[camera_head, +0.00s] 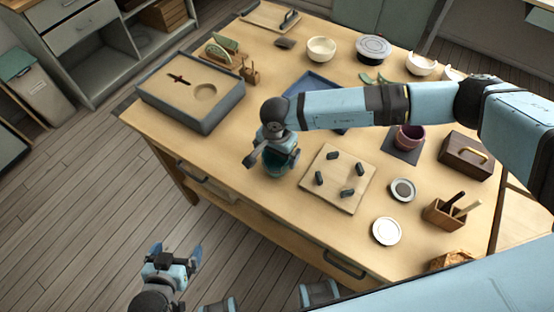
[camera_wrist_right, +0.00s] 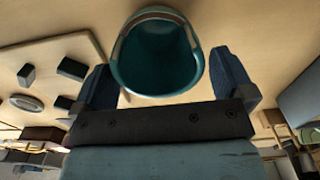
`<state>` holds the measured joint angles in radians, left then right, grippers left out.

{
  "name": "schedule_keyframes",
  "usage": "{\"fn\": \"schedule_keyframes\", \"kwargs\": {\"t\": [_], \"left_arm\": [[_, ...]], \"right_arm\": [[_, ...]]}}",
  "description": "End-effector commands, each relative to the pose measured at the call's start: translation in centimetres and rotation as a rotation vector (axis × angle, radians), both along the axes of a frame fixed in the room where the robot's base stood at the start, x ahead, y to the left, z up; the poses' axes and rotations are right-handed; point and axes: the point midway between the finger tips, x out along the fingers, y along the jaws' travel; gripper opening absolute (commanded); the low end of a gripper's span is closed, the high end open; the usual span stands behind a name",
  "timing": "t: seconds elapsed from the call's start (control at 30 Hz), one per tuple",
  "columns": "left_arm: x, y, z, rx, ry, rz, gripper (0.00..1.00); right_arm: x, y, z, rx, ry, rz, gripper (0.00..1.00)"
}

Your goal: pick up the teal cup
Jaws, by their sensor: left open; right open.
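The teal cup (camera_wrist_right: 157,58) sits on the wooden table, its open mouth seen in the right wrist view. In the head view the cup (camera_head: 281,165) is mostly hidden behind my right gripper (camera_head: 270,162). In the right wrist view my right gripper (camera_wrist_right: 170,85) is open, with one dark fingertip on each side of the cup. I cannot tell whether the fingers touch it. My left gripper (camera_head: 174,254) is open and empty, low over the floor in front of the table.
A wooden board with dark pegs (camera_head: 335,193) lies just right of the cup. A grey box with a sand-coloured top (camera_head: 205,82) stands to the left. A blue tray (camera_head: 309,84) lies behind my right arm. A plum cup (camera_head: 409,138) stands on a dark mat further right.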

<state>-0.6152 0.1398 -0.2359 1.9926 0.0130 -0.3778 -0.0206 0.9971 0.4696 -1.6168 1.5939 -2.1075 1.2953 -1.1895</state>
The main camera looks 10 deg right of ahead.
Motion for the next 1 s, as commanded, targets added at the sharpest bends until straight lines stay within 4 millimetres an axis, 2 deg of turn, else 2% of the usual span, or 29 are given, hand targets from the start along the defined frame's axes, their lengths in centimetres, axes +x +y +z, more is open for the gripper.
{"fn": "schedule_keyframes", "kwargs": {"t": [0.1,0.23,0.53,0.67,0.7,1.0], "left_arm": [[0.0,0.0,0.9,0.000,0.000,0.000,1.00],[0.0,0.0,1.1,0.000,-0.002,0.001,1.00],[0.1,0.0,1.1,0.000,-0.002,0.001,1.00],[0.1,0.1,1.1,0.000,-0.002,0.001,1.00],[0.1,0.1,1.1,0.000,-0.002,0.001,1.00],[0.1,0.1,1.1,0.001,-0.002,0.002,1.00]], "right_arm": [[-0.3,0.0,-1.7,-0.001,0.005,0.001,1.00],[-0.2,-0.1,-3.5,-0.001,0.002,-0.001,1.00],[-0.1,-0.1,-4.1,0.001,0.001,0.000,1.00],[-0.1,-0.1,-4.1,0.001,0.001,0.000,0.70],[-0.1,-0.1,-4.0,0.001,0.001,0.000,0.66],[-0.1,-0.1,-3.9,0.001,0.000,0.000,0.66]]}}
